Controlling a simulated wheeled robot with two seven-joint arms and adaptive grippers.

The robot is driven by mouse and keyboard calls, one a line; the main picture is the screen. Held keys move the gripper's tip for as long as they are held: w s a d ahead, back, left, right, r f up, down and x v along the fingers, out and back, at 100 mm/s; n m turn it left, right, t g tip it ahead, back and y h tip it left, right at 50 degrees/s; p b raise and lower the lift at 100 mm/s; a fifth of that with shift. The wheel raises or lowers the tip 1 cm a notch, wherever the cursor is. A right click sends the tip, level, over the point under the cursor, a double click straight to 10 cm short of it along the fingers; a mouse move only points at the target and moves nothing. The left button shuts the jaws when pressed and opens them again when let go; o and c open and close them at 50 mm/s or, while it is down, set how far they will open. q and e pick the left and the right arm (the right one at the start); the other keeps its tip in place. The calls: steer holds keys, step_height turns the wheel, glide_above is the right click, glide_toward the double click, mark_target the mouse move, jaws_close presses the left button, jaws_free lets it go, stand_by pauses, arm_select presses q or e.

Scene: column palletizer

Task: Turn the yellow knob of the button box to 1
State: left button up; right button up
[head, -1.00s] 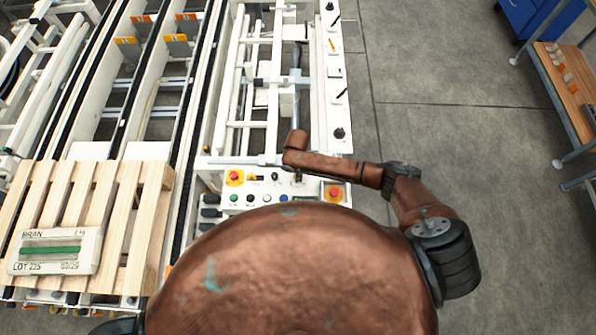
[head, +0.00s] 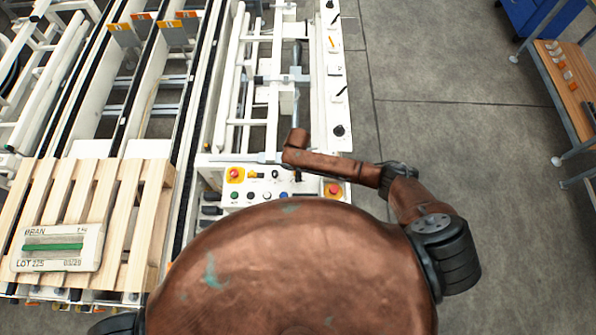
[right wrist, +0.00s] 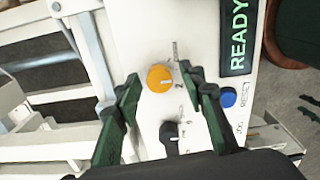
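The yellow knob (right wrist: 160,78) shows in the right wrist view on the white button box (right wrist: 142,30). Its pale pointer mark lies roughly sideways, and a printed 2 is near its right side. In the head view the yellow knob (head: 252,174) is small, beside a red button. My right gripper (right wrist: 160,82) is open, with one green fingertip on each side of the knob in the picture. I cannot tell whether the fingertips touch it. In the head view my right arm covers part of the box and hides the gripper. My left gripper is not in view.
A black knob (right wrist: 168,130), a blue button (right wrist: 228,97) and a green READY display (right wrist: 238,38) are near the yellow knob. A red button (head: 333,190) is at the box's right end. A pallet (head: 120,225) with a bran bag (head: 60,247) stands left.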

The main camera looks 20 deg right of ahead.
steer(key=shift+w+r, duration=0.1)
steer(key=shift+r, duration=0.1)
step_height(320, 180, up, 12)
steer(key=shift+f, duration=0.2)
stand_by(0.3)
stand_by(0.4)
